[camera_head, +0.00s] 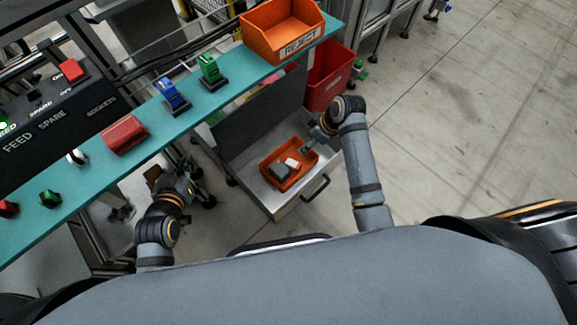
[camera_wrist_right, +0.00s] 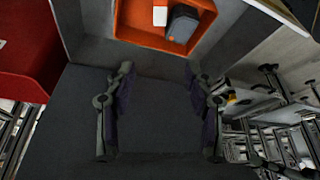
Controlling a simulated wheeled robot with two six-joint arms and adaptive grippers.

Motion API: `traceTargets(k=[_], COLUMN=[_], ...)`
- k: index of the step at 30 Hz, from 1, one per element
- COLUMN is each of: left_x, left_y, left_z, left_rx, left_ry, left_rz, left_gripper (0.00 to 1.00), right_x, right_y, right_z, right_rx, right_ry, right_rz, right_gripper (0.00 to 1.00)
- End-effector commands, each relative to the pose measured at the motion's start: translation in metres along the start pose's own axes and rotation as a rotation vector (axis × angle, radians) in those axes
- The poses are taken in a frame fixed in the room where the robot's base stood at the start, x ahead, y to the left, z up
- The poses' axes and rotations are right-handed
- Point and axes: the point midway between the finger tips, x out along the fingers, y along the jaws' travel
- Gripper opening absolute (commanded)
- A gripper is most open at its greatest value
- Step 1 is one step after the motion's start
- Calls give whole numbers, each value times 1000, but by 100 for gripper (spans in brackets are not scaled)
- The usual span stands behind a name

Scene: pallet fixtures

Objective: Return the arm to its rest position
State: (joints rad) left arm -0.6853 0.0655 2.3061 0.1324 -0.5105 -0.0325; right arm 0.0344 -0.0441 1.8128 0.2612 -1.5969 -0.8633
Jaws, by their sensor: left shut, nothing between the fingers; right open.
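My right gripper (camera_head: 309,148) reaches over the open grey drawer, beside the orange tray (camera_head: 266,172) in it. In the right wrist view my right gripper (camera_wrist_right: 160,112) has its fingers wide apart with nothing between them. The orange tray (camera_wrist_right: 140,35) lies beyond the fingertips there and holds a dark grey block (camera_wrist_right: 182,24) and a small white piece (camera_wrist_right: 160,16). My left gripper (camera_head: 180,178) is shut and empty, low beside the front edge of the teal shelf, left of the drawer.
The teal shelf (camera_head: 233,92) carries an orange REJECT bin (camera_head: 270,35), a green fixture (camera_head: 209,70), a blue fixture (camera_head: 171,95) and a red block (camera_head: 124,134). A red bin (camera_head: 328,78) stands behind the drawer (camera_head: 288,206). The floor at the right (camera_head: 460,130) is clear.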

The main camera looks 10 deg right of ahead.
Motion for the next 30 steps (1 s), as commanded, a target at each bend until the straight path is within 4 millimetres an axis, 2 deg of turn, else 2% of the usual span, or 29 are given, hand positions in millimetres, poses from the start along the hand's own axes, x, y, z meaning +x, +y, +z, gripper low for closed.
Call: traceTargets(k=[11, 17, 22, 30], left_x=[0, 0, 0, 0], left_y=[0, 0, 0, 0], left_z=[0, 0, 0, 0], left_rx=[0, 0, 0, 0], left_ry=[0, 0, 0, 0], left_rz=[0, 0, 0, 0], left_gripper=[0, 0, 0, 0], right_x=[1, 0, -28, -91], right_y=[0, 6, 8, -3], right_z=[1, 29, 47, 53], right_rx=[8, 230, 436, 628], right_ry=[3, 121, 314, 624], right_rz=[7, 208, 393, 532], right_gripper=[54, 54, 54, 54])
